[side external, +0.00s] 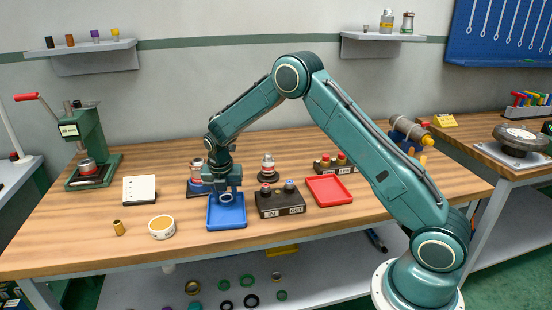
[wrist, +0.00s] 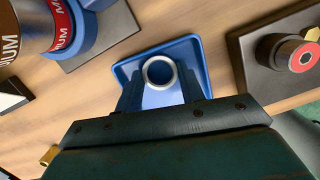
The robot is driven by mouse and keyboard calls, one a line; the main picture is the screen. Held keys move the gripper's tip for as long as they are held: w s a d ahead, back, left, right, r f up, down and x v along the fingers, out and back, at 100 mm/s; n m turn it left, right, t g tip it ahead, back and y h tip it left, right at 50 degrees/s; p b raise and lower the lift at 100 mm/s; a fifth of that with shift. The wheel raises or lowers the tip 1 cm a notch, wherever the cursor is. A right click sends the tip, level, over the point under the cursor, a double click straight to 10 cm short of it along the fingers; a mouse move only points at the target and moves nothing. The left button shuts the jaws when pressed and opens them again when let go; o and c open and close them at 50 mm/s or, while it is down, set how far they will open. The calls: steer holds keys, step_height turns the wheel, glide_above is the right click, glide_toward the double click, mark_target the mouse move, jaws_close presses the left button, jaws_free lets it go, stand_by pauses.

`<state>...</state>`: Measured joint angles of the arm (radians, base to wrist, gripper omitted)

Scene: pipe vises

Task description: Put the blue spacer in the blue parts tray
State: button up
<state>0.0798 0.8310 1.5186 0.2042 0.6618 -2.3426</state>
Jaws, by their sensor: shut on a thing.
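The blue parts tray (side external: 226,219) lies on the wooden bench left of centre, and it also shows in the wrist view (wrist: 195,52). My gripper (side external: 225,191) points down over it. Its fingers (wrist: 160,90) are closed on the blue spacer (side external: 226,198), a short ring with a pale rim and blue inside. In the wrist view the spacer (wrist: 158,60) shows between the fingertips, with the tray behind it. I cannot tell whether the spacer touches the tray floor.
A dark IN/OUT block (side external: 280,205) stands right of the tray, with a red tray (side external: 329,189) beyond. A vise with a blue ring (side external: 196,184) stands behind the tray. A round tin (side external: 161,228) and white block (side external: 140,189) are to the left.

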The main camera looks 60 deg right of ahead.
steer(key=shift+f, duration=0.1)
steer(key=o, duration=1.1)
steer(key=shift+s+a+r, duration=0.2)
steer(key=shift+a+r, duration=0.15)
steer(key=shift+r, duration=1.65)
steer(key=shift+s+a+r, duration=0.2)
steer(key=shift+a+r, duration=0.15)
steer(key=shift+r, duration=1.65)
steer(key=shift+s+a+r, duration=0.2)
steer(key=shift+a+r, duration=0.15)
steer(key=shift+r, duration=1.65)
